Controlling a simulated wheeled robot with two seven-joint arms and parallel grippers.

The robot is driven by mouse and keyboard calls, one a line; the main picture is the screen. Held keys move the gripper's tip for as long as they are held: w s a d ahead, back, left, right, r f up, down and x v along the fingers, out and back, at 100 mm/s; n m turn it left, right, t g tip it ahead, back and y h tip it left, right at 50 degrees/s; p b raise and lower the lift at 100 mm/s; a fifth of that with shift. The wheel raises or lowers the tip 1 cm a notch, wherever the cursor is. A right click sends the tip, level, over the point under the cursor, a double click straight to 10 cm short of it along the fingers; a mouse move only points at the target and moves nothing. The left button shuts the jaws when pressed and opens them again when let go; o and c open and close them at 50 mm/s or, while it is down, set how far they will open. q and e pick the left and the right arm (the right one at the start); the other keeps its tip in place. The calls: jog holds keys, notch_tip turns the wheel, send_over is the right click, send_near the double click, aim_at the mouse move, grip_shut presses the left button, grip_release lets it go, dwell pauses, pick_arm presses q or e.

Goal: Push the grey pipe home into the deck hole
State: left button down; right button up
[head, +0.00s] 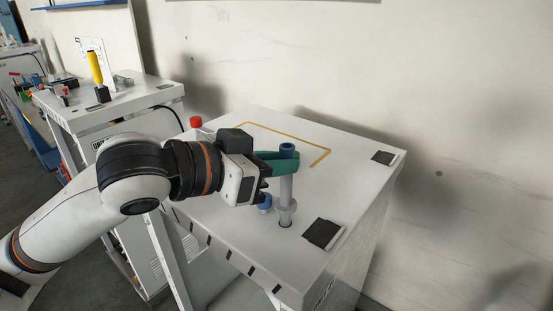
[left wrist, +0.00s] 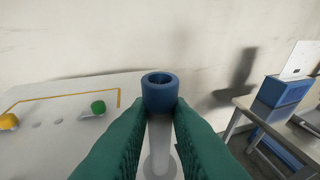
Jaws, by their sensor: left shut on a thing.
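The grey pipe (head: 286,190) stands upright on the white deck (head: 240,222), with a blue cap (head: 288,149) on top and a wider collar low down. Its lower end is at the dark-rimmed deck hole (head: 284,224); how deep it sits, I cannot tell. My left gripper (head: 283,163) has green fingers shut on the pipe just under the cap. In the left wrist view the fingers (left wrist: 160,115) press on both sides of the pipe, below its open blue cap (left wrist: 160,92). My right gripper is not in view.
A blue knob (head: 265,204) stands close left of the pipe. A dark pad (head: 323,233) lies to its right, another (head: 383,157) farther back. A yellow line (head: 290,132) marks the back of the deck. A red object (head: 196,122) is behind my arm.

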aim_at(281, 182)
pick_arm(q)
jog(key=shift+f+b, duration=1)
jog(key=shift+f, duration=0.85)
jog(key=c, duration=1.3)
grip_release()
jog(key=shift+o, duration=0.2)
jog(key=b+v, duration=0.1)
jog(key=v, duration=1.1)
